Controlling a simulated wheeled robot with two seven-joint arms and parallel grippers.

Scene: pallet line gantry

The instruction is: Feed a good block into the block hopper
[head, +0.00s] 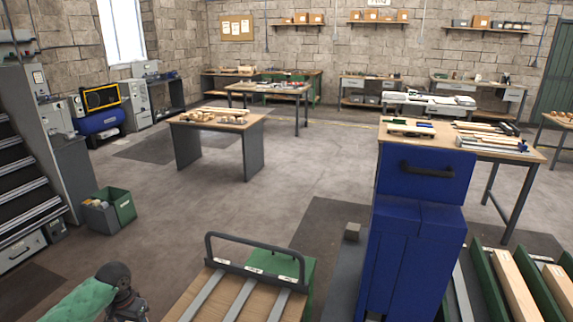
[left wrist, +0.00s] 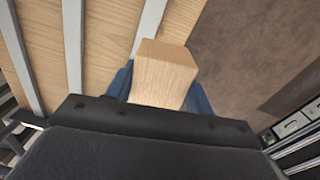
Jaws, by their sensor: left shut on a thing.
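My left gripper (left wrist: 160,88) is shut on a pale wooden block (left wrist: 165,72), seen in the left wrist view between its two blue fingers. The block shows a plain, clean-looking top and front face; its other faces are hidden. Behind it is a wooden board with grey metal strips (left wrist: 72,40). In the head view my left arm and dark wrist are at the bottom left, left of this board, but the fingers and block are out of frame. A tall blue cabinet-like unit (head: 420,235) with a dark handle stands right of the board. I cannot tell which thing is the hopper. My right gripper is not in view.
The strip-covered board (head: 190,292) has a dark hoop rail (head: 256,238) at its far end, with a green box (head: 300,268) beside it. Green channels (head: 487,285) holding timber are at the lower right. Workbenches stand farther back; open floor (head: 290,185) lies between.

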